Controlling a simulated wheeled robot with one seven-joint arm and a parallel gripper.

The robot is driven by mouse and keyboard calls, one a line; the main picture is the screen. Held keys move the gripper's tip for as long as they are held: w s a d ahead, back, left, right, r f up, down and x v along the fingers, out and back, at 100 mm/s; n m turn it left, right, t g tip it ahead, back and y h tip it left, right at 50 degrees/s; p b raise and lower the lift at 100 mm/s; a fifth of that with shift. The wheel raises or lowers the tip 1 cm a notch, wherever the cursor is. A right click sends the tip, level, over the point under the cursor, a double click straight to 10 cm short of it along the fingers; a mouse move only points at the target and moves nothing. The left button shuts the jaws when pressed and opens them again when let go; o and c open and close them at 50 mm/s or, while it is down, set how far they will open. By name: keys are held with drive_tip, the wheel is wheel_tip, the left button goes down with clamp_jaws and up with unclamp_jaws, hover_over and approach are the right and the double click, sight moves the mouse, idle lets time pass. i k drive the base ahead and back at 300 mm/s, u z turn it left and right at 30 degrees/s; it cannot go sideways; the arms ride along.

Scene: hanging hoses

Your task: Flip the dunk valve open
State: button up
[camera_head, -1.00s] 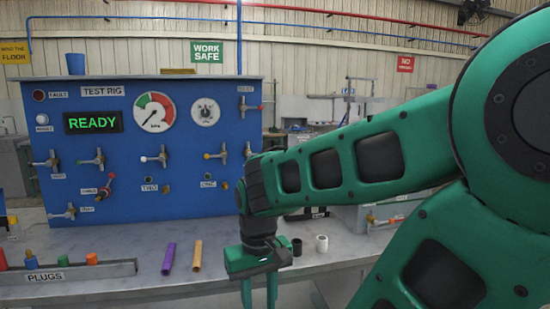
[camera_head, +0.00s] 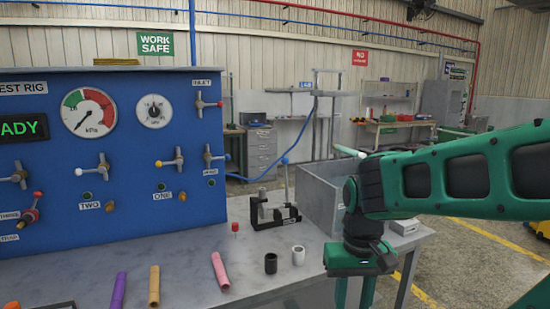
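My gripper (camera_head: 355,290) is at the right of the head view, pointing down in front of the bench's right end. Its two fingers are apart with nothing seen between them; their tips are cut off by the bottom edge. A grey open-topped tank (camera_head: 318,195) stands behind it, partly covered by my arm. I cannot make out a valve on the tank's front now; that area is behind my gripper. The blue test rig panel (camera_head: 130,130) carries several lever valves, including one marked INLET (camera_head: 208,104). I cannot read a dunk label on any of them.
On the bench (camera_head: 200,252) lie a purple tube (camera_head: 119,290), an orange tube (camera_head: 154,285) and a pink tube (camera_head: 220,270). A black ring (camera_head: 270,263) and a white ring (camera_head: 298,256) stand near a black clamp (camera_head: 272,211).

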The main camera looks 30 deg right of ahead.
sight(209, 159)
drive_tip(key=z, duration=0.4)
drive_tip(key=i, duration=1)
drive_tip(key=u, duration=0.05)
drive_tip(key=k, duration=1.3)
drive_tip(key=u, duration=0.25)
drive_tip(key=i, duration=0.8)
drive_tip(key=z, duration=0.25)
